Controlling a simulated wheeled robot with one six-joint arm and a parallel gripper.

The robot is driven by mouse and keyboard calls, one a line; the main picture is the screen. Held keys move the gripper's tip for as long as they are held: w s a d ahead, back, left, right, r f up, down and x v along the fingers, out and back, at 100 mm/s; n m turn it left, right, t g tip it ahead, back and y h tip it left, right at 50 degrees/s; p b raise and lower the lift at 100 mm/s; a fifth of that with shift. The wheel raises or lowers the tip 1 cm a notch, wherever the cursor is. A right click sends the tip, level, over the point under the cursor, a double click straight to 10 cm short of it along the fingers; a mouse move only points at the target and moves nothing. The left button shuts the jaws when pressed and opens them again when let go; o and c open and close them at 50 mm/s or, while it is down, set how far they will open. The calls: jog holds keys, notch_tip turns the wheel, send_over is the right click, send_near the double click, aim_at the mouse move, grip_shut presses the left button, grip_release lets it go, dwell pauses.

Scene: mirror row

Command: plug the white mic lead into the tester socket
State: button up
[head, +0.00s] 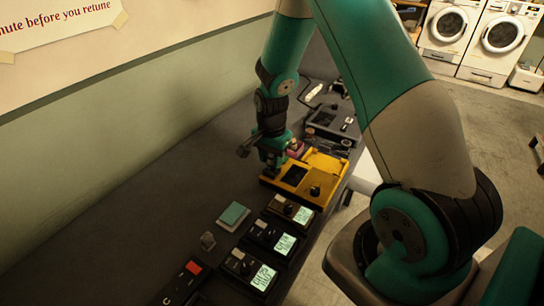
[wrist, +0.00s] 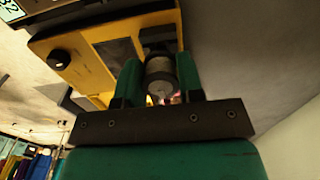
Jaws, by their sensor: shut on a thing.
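The yellow tester (head: 327,163) lies on the dark bench below my arm, with a dark screen and a black knob on its face. It also fills the upper left of the wrist view (wrist: 85,68). My gripper (head: 272,158) is at the tester's left end. In the wrist view its green fingers are shut on a pale grey, round plug (wrist: 160,76), which I take to be the mic lead's. The plug's far end is close to the tester's dark end; I cannot tell whether it is in the socket. The socket itself is hidden.
Small black boxes with lit displays (head: 266,240) stand in a row nearer on the bench. A dark grey device (head: 333,122) stands beyond the tester. The wall borders the bench at left.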

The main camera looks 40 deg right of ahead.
jog(key=shift+f+b, duration=0.75)
jog(key=shift+f, duration=0.3)
dwell(0.6)
jog(key=o, duration=1)
jog(key=shift+r, duration=0.15)
notch_tip(320, 180, up, 17)
jog(key=shift+r+b, duration=0.1)
jog(key=shift+b, duration=0.25)
